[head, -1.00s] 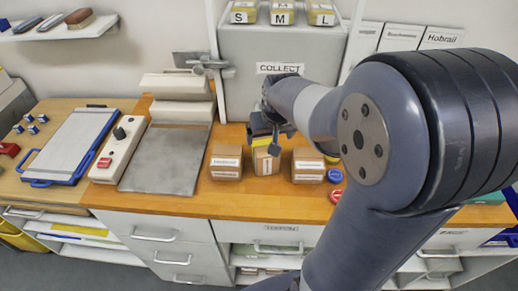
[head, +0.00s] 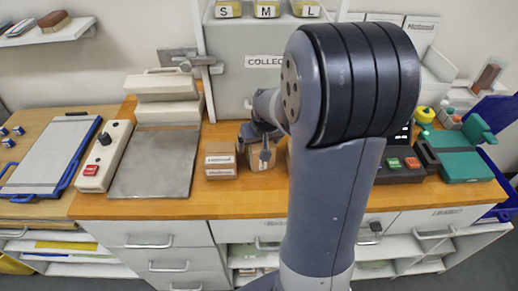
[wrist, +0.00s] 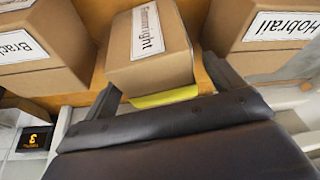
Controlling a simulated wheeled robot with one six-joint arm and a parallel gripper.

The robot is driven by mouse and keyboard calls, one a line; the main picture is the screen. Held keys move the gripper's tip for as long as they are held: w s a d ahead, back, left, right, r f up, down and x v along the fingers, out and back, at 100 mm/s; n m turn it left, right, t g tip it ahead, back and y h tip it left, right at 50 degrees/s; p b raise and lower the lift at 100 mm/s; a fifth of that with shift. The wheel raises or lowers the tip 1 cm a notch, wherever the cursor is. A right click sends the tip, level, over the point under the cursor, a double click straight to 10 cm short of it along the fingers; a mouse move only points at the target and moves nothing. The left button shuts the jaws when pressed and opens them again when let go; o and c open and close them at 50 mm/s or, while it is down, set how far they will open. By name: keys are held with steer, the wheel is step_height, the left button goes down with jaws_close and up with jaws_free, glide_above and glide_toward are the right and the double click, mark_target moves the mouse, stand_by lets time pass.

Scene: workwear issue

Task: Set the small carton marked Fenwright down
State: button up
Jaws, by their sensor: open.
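The small carton marked Fenwright (wrist: 150,45) is a brown box with a white label. It appears to stand on the wooden counter between two similar cartons. It also shows in the head view (head: 262,158), partly covered by my gripper (head: 260,138). In the wrist view my gripper (wrist: 164,76) is open, with one finger on each side of the carton's near end. Gaps show beside the fingers, though contact is hard to judge. A yellow strip (wrist: 165,97) shows between the carton and the gripper's palm; I cannot tell what it belongs to.
A carton with a label starting "Brac" (wrist: 35,45) stands close on the left, and the Hobrail carton (wrist: 265,40) close on the right. The grey COLLECT box (head: 245,65) is behind. A grey plate (head: 155,160) lies left; a teal device (head: 465,155) sits right.

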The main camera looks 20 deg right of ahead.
steer(key=shift+x, duration=1.7)
steer(key=shift+s, duration=0.15)
steer(key=shift+c, duration=0.2)
steer(key=c, duration=1.3)
